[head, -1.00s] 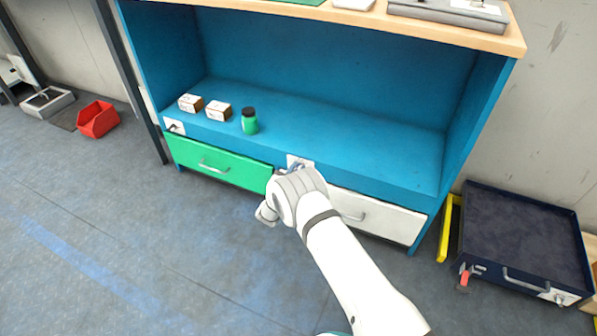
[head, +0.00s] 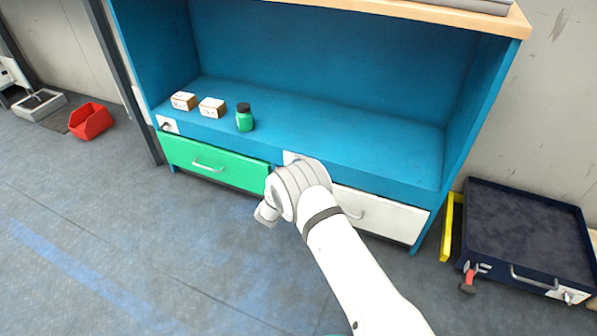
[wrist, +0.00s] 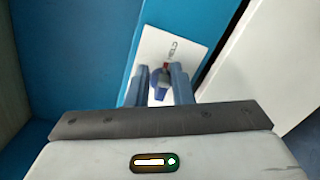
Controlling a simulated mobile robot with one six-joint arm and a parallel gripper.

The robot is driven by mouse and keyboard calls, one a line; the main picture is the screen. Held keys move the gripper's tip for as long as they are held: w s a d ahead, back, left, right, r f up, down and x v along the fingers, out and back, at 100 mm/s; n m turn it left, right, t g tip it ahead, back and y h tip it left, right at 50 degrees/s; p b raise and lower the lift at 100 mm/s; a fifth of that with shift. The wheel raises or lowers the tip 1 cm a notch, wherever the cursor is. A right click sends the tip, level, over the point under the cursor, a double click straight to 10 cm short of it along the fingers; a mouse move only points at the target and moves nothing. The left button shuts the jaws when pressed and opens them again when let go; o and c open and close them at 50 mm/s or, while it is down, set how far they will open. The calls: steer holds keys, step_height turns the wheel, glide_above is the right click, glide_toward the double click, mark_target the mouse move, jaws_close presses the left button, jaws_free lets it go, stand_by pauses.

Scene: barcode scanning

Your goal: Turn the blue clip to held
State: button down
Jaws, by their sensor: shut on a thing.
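In the wrist view, the blue clip (wrist: 159,94) sits on a white plate (wrist: 172,46) marked HELD, on the blue cabinet front. A small red mark shows just above the clip, by the lettering. My gripper (wrist: 160,78) is shut on the clip, one finger on each side of it. My gripper's fingers and the clip are hidden there behind my wrist.
The green drawer (head: 215,165) and white drawer (head: 378,214) are closed. Two small boxes (head: 183,101) and a green jar (head: 245,118) stand on the blue shelf (head: 330,140). A dark tray (head: 525,235) is at right, a red bin (head: 91,121) at left. The floor in front is clear.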

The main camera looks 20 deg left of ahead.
steer(key=c, duration=2.2)
jaws_free()
steer(key=m, duration=0.3)
steer(key=a+m, duration=0.1)
steer(key=shift+s+f+m, duration=0.1)
steer(key=shift+f+m, duration=0.2)
steer(key=shift+f, duration=0.05)
steer(key=c, duration=2.2)
jaws_free()
steer(key=c, duration=2.2)
jaws_free()
steer(key=c, duration=1.5)
jaws_free()
steer(key=shift+d, duration=0.2)
steer(key=s+p, duration=0.1)
steer(key=s, duration=0.1)
steer(key=s+p, duration=0.1)
steer(key=s, duration=0.2)
steer(key=s+p, duration=0.1)
steer(key=s, duration=0.1)
steer(key=shift+s+a, duration=0.35)
steer(key=shift+s, duration=0.05)
